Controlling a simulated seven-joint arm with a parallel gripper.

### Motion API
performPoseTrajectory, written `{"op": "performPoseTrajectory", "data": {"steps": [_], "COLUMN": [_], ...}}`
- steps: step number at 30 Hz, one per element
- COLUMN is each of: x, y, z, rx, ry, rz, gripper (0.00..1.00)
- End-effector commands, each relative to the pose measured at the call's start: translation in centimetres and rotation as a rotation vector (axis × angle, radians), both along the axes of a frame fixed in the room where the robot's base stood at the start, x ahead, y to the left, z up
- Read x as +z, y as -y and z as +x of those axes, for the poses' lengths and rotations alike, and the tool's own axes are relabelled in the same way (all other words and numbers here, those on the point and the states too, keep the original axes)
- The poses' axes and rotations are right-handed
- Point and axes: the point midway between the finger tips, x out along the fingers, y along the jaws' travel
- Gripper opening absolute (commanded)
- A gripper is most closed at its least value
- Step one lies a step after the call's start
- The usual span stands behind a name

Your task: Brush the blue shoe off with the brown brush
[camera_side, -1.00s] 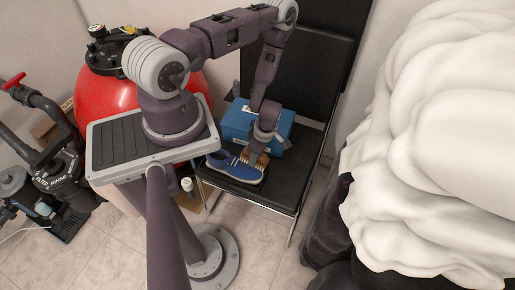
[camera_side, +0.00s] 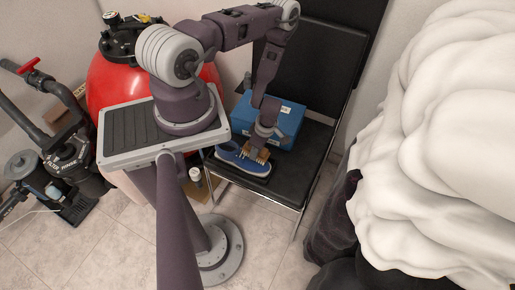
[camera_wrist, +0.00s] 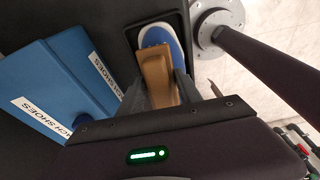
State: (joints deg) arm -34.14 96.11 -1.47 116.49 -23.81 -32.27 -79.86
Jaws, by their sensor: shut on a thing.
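My gripper (camera_side: 261,140) is shut on the brown brush (camera_wrist: 157,76), which also shows in the side view (camera_side: 257,153). The brush is over the right part of the shoe in the side view and seems to rest on or just above it. I cannot tell whether the bristles touch.
A blue shoe box (camera_side: 285,125) with white labels stands on the seat right behind the shoe; its label shows in the wrist view (camera_wrist: 60,75). The black chair (camera_side: 285,182) stands beside a red tank (camera_side: 120,88). A large white puffy form (camera_side: 440,140) is at the right.

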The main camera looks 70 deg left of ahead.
Motion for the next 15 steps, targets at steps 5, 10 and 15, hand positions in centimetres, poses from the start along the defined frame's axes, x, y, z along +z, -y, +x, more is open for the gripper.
{"op": "performPoseTrajectory", "data": {"steps": [5,10,15], "x": [-0.5,-0.9,-1.3], "y": [-0.1,-0.1,-0.2], "z": [-0.1,-0.2,-0.2], "rx": [0.0,0.0,0.0], "ry": [0.0,-0.001,0.0], "rz": [0.0,-0.001,0.0], "gripper": [0.09,0.09,0.09]}}
